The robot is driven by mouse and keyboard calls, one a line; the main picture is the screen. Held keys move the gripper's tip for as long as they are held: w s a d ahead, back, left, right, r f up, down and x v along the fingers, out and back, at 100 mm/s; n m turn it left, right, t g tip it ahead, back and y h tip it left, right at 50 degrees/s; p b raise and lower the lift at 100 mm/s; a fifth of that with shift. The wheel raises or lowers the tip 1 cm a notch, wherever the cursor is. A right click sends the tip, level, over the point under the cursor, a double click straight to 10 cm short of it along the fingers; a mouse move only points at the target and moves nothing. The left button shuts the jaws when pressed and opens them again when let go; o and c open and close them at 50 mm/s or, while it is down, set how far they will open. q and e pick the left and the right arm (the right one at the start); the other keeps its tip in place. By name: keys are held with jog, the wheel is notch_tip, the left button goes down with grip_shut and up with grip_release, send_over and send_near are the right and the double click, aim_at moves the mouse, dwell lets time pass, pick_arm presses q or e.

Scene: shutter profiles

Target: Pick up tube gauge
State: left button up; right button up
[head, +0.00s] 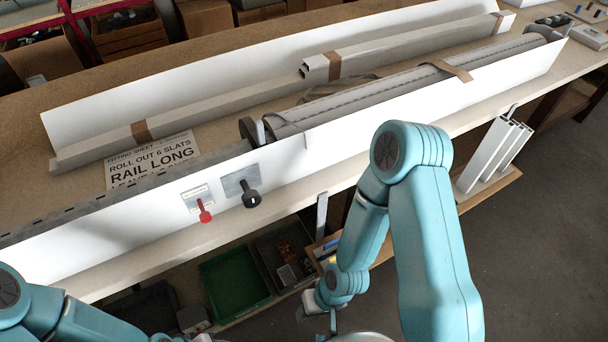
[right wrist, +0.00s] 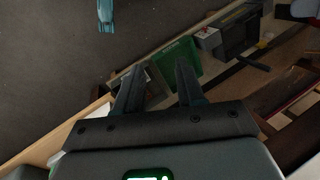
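I cannot pick out the tube gauge with certainty. A long grey roller tube (head: 400,85) with brown bands lies behind the white front board of the bench. My right gripper (head: 325,318) is low, in front of the bench beside the lower shelf. In the right wrist view my right gripper (right wrist: 158,70) has its two dark fingers apart, with nothing held between them. Bins show beyond the fingers. My left arm enters at the lower left of the head view, and its gripper is cut off by the bottom edge.
The white front board (head: 130,230) carries a red knob (head: 205,214) and a black knob (head: 251,199). A green bin (head: 236,282) and a dark bin (head: 268,249) stand below. A printed sheet (head: 150,160) lies on the bench. White profiles (head: 490,150) stand at right. Open floor is at right.

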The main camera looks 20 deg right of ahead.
jog(key=m, duration=0.1)
notch_tip(320, 180, up, 11)
jog(key=m+h+b, duration=0.4)
jog(key=m+b, duration=1)
jog(key=b, duration=0.8)
send_over(334, 245)
jog(key=f+b, duration=0.2)
jog(key=f, duration=0.5)
jog(key=f+b, duration=0.2)
jog(key=f, duration=0.6)
jog(key=shift+w+d+f, duration=0.1)
jog(key=shift+w+d, duration=0.05)
jog(key=shift+w, duration=0.05)
jog(key=shift+c, duration=0.3)
